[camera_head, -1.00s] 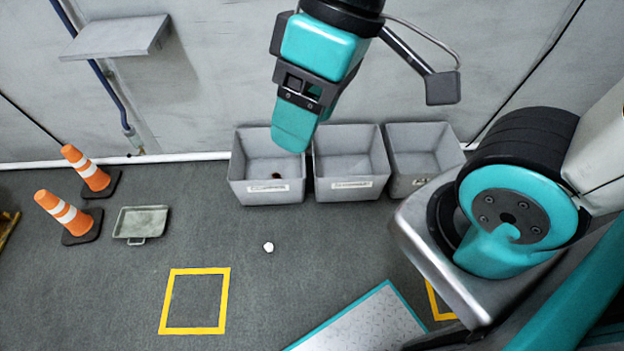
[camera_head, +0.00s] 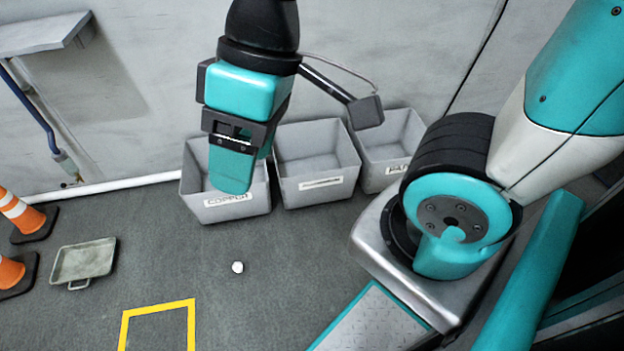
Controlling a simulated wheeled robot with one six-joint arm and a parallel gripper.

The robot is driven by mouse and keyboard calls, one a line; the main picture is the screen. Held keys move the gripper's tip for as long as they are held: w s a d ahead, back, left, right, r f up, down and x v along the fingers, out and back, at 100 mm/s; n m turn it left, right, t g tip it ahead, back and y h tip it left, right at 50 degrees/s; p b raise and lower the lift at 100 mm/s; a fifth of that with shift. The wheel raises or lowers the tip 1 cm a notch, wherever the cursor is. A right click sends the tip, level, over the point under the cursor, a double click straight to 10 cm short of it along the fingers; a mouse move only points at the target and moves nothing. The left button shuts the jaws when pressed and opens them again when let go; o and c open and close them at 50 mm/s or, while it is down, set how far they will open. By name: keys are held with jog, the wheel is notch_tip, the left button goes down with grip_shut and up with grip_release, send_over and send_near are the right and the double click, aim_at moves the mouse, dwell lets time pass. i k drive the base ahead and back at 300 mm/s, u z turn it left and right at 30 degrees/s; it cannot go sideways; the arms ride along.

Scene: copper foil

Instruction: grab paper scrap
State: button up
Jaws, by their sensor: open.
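A small white crumpled scrap (camera_head: 237,267) lies on the dark grey floor, in front of the bins and to the left of my base. I take it for the paper scrap. My gripper (camera_head: 231,180) hangs above and behind it in the picture, in front of the left bin, clear of the scrap. Its teal fingers point down and overlap in this view, so the gap between them hardly shows. Nothing is visible in it.
Three grey bins stand along the wall: a left one labelled COPPER (camera_head: 229,209), a middle one (camera_head: 322,192) and a right one (camera_head: 378,178). A shallow metal tray (camera_head: 84,262), orange cones (camera_head: 22,214) and a yellow floor square (camera_head: 158,308) are at left.

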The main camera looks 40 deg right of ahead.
aim_at(237, 266)
jog(key=u, duration=0.15)
jog(key=k, duration=0.4)
jog(key=z, duration=0.25)
jog(key=i, duration=0.95)
jog(key=u, duration=0.75)
